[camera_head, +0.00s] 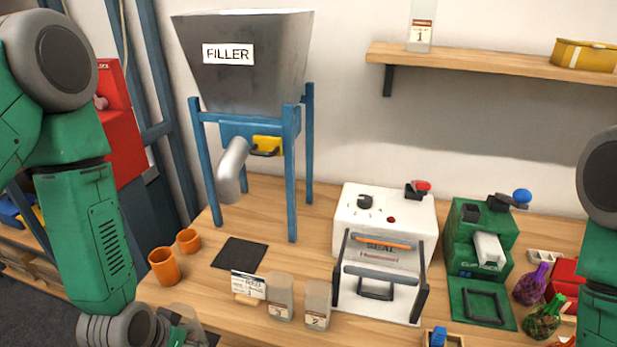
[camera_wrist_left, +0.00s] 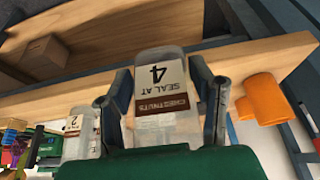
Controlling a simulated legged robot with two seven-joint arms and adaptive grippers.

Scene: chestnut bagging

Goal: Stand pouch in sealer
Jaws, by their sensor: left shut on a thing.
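My left gripper (camera_head: 190,330) is low at the left of the head view, partly cut off by the bottom edge. In the left wrist view its fingers (camera_wrist_left: 160,78) are shut on a clear pouch (camera_wrist_left: 158,130) labelled "CHESTNUTS SEAL AT 4". The label appears upside down there. The white sealer (camera_head: 399,217), marked "SEAL", stands right of centre on the table, with a black-sided frame and bars at its front. The held pouch is left of the sealer and apart from it. My right arm shows at the right edge, but its gripper is out of view.
Two labelled pouches (camera_head: 279,293) (camera_head: 317,300) and a card (camera_head: 248,285) stand between my left gripper and the sealer. Orange cups (camera_head: 163,267) and the filler (camera_head: 245,75) are behind. A green machine (camera_head: 480,240) stands right of the sealer, near filled net bags (camera_head: 531,284).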

